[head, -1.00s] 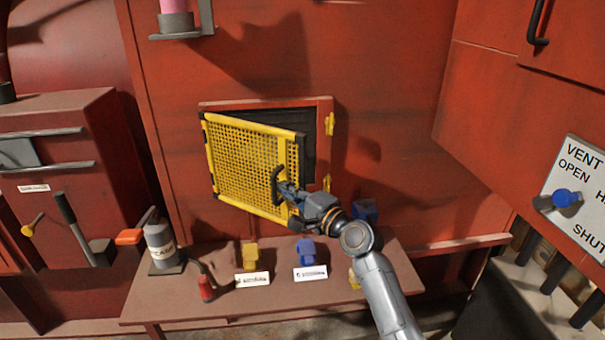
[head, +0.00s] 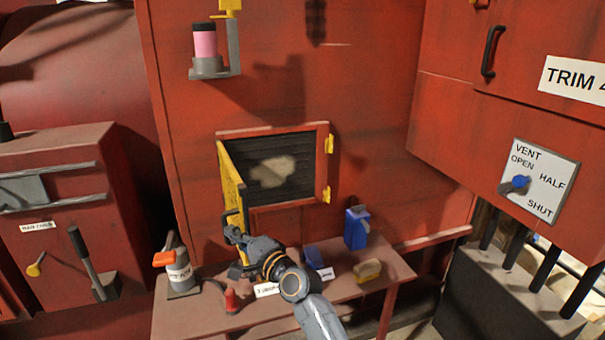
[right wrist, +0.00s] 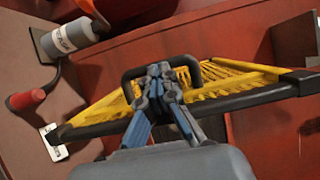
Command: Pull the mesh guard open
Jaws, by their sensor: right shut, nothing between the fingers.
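The yellow mesh guard (head: 231,172) stands swung out from the opening (head: 287,147) in the red wall, hinged on its left side and seen almost edge-on in the head view. Behind it the opening shows dark slats with a pale patch. In the right wrist view the mesh guard (right wrist: 245,76) has a dark frame and a black handle (right wrist: 191,63). My right gripper (head: 232,233) is at the handle; in the right wrist view the gripper (right wrist: 157,72) is shut with its fingertips across the handle, not gripping it. My left gripper is not in view.
A vent dial panel (head: 540,180) is on the right. Space in front of the opening's right side is clear.

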